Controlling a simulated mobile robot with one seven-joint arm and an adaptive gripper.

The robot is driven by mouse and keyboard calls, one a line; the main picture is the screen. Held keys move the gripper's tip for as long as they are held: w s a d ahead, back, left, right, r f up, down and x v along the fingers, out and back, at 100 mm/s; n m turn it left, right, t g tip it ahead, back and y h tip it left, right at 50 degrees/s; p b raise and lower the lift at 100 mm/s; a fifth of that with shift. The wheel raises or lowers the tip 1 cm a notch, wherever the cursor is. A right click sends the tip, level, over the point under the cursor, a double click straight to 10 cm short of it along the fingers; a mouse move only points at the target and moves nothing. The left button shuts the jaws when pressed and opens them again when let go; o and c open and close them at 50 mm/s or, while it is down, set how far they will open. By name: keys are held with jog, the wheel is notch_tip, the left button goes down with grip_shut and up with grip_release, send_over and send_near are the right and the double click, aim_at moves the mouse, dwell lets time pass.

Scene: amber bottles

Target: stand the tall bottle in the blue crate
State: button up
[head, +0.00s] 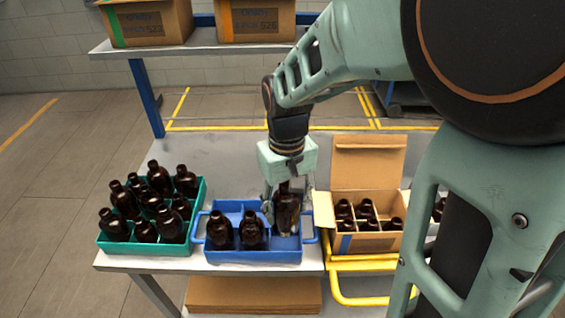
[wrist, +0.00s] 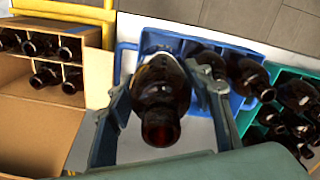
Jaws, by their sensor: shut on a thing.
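The tall bottle (head: 287,212) is dark amber and roughly upright at the right part of the blue crate (head: 262,257). My gripper (head: 283,197) is shut on it from above. I cannot tell whether its base touches the crate floor. In the wrist view, the bottle (wrist: 160,92) sits between the two fingers of my gripper (wrist: 165,100), its neck toward the camera. The blue crate (wrist: 126,62) shows around it. Two other dark bottles, one at the left (head: 219,230) and one in the middle (head: 252,230), stand in the crate.
A green crate (head: 145,249) with several amber bottles stands to the left. An open cardboard box (head: 368,242) with several bottles stands close on the right, its flap raised, above a yellow frame (head: 365,299). Two closed boxes stand on the shelf (head: 185,47) behind. The grey table is clear behind the crates.

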jog(key=shift+w, duration=0.1)
jog(key=shift+f+b, duration=2.7)
jog(key=shift+f, duration=0.75)
jog(key=shift+f, duration=0.2)
jog(key=shift+f+b, duration=0.9)
jog(key=shift+f, duration=0.1)
jog(key=o, duration=1.4)
notch_tip(320, 180, up, 12)
jog(key=shift+r, duration=0.1)
